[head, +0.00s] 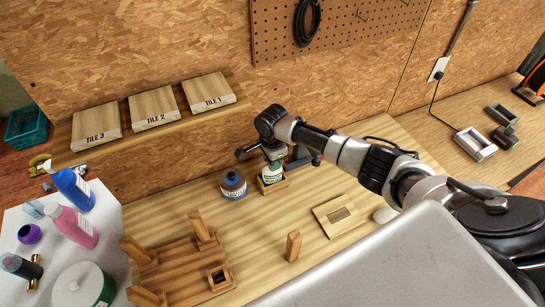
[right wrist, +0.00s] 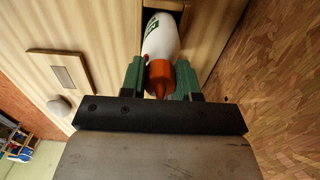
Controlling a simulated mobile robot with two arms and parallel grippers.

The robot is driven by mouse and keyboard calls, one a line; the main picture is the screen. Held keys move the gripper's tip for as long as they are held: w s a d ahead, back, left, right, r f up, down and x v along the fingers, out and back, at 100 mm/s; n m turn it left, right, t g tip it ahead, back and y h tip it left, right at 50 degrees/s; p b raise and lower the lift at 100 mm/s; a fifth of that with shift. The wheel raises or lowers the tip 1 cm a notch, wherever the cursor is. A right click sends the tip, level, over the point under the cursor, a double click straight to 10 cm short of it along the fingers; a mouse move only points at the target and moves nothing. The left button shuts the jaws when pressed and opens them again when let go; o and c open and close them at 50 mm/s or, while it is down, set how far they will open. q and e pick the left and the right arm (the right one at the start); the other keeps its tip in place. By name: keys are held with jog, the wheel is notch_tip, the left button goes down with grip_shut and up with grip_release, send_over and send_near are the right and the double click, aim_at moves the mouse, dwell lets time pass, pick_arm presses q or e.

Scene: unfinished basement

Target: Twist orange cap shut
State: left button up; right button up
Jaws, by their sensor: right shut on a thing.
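A white bottle with green print stands in a small wooden holder (head: 272,186) on the workbench; the bottle (head: 272,172) is partly covered by my right gripper in the head view. In the right wrist view the bottle (right wrist: 161,38) shows its orange cap (right wrist: 160,76) between the green fingers. My right gripper (right wrist: 160,80) is shut on the orange cap. In the head view the right gripper (head: 273,155) is above the holder, and the cap is hidden there. My left gripper is not in view.
Bottles stand on a white surface (head: 35,235) at left. Three labelled tiles (head: 153,107) sit on a shelf.

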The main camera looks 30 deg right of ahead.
jog(key=shift+r+m+p, duration=0.1)
jog(key=shift+m+p, duration=0.75)
jog(key=shift+m, duration=1.55)
jog(key=m, duration=0.5)
jog(key=m, duration=0.4)
jog(key=shift+a, duration=0.1)
jog(key=shift+m, duration=0.7)
